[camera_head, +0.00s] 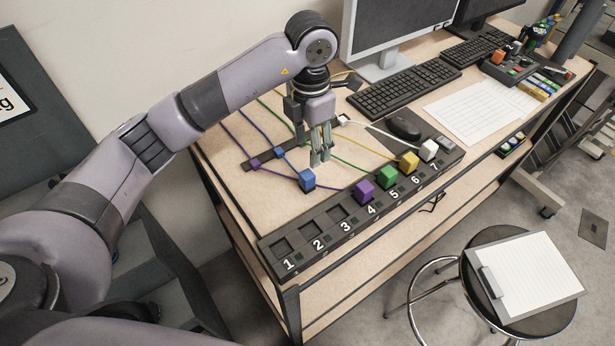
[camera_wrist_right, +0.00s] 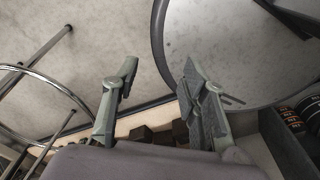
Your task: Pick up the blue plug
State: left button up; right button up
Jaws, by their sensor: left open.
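The blue plug (camera_head: 307,180) is a blue cube on the wooden desk, on a blue cord, just behind the numbered socket strip (camera_head: 300,238). My left gripper (camera_head: 320,160) points down slightly behind and to the right of the blue plug in the head view. Its fingers are open and close together in this view, with nothing seen between them. I cannot tell their exact height above the desk. My right gripper (camera_wrist_right: 158,78) shows in the right wrist view with its fingers apart and empty, away from the plug.
Purple (camera_head: 364,192), green (camera_head: 387,176), yellow (camera_head: 409,162) and white (camera_head: 429,150) plugs sit on the strip at slots 4 and up. Slots 1 to 3 look empty. A mouse (camera_head: 403,128), keyboard (camera_head: 405,88) and monitor stand behind. A stool (camera_head: 490,262) is in front.

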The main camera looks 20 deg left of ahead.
pick_arm(q)
jog(key=p, duration=0.1)
send_over(307, 174)
jog(key=f, duration=0.4)
jog(key=shift+w+d+f, duration=0.15)
jog(key=shift+d+f, duration=0.2)
jog(key=shift+d, duration=0.05)
jog(key=shift+f+p, duration=0.35)
jog(key=shift+f, duration=0.15)
jog(key=f+p, duration=0.1)
jog(key=f, duration=0.2)
jog(key=f+p, duration=0.1)
jog(key=shift+a+f+p, duration=0.15)
jog(key=shift+a+p, duration=0.2)
jog(key=shift+a, duration=0.05)
jog(key=shift+f, duration=0.45)
pick_arm(e)
jog(key=r, duration=0.1)
jog(key=w+r, duration=0.1)
jog(key=r, duration=0.1)
jog(key=d+r, duration=0.1)
jog(key=r, duration=0.1)
jog(key=shift+w+d, duration=0.1)
jog(key=shift+w, duration=0.05)
pick_arm(q)
grip_shut()
pick_arm(e)
jog(key=shift+a, duration=0.25)
